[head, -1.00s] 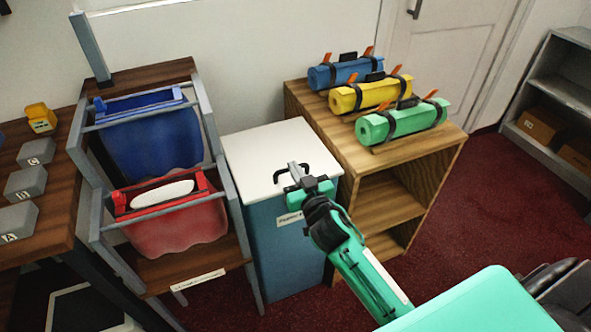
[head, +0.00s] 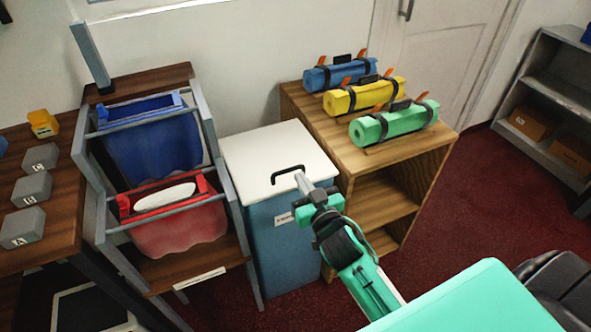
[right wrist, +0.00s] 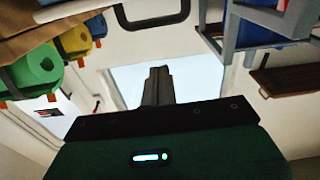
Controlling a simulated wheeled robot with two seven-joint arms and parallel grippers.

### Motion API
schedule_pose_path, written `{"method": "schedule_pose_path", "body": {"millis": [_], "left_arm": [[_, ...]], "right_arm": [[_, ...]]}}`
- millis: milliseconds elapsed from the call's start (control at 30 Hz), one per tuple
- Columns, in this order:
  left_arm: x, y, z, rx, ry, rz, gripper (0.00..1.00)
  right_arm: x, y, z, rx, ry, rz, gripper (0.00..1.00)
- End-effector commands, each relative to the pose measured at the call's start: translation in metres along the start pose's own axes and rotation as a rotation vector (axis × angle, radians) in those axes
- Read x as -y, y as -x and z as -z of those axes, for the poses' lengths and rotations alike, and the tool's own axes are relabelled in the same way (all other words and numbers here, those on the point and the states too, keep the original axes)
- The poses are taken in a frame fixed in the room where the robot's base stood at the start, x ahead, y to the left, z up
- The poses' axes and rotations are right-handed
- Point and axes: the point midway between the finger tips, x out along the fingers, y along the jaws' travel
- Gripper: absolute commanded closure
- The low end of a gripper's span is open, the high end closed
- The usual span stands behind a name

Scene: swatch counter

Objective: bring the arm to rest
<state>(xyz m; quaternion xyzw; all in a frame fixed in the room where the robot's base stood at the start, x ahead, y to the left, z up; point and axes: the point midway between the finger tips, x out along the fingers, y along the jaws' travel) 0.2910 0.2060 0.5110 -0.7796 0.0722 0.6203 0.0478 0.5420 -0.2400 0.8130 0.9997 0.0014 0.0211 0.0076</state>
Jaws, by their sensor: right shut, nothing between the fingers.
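My right gripper (head: 303,180) is shut and empty. In the right wrist view the closed fingers (right wrist: 158,85) point away from the camera, and the black handle (right wrist: 150,12) shows at the top. My left gripper is not in view.
A rack with a blue bag (head: 150,140) and a red bag (head: 178,230) stands left of the bin. A wooden shelf (head: 375,170) with blue, yellow and green rolls stands to the right. Grey lettered blocks (head: 32,190) lie on the left table. Red floor (head: 450,230) is clear at right.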

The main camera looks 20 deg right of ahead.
Motion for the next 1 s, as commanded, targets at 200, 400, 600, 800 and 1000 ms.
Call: {"method": "schedule_pose_path", "body": {"millis": [200, 400, 600, 800, 1000], "left_arm": [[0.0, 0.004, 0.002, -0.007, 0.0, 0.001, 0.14], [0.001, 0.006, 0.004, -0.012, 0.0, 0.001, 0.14], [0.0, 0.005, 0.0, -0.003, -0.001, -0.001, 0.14], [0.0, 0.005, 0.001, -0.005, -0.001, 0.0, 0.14], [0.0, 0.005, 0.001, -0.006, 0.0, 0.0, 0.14]], "right_arm": [[0.0, 0.022, -0.002, -0.001, -0.001, 0.0, 1.0], [0.0, 0.027, -0.002, -0.001, 0.0, 0.0, 1.0], [-0.002, 0.03, -0.017, 0.051, 0.002, -0.014, 1.0], [-0.005, 0.065, -0.111, 0.409, 0.016, -0.066, 1.0], [0.008, 0.14, -0.209, 0.858, 0.05, -0.027, 1.0]]}}
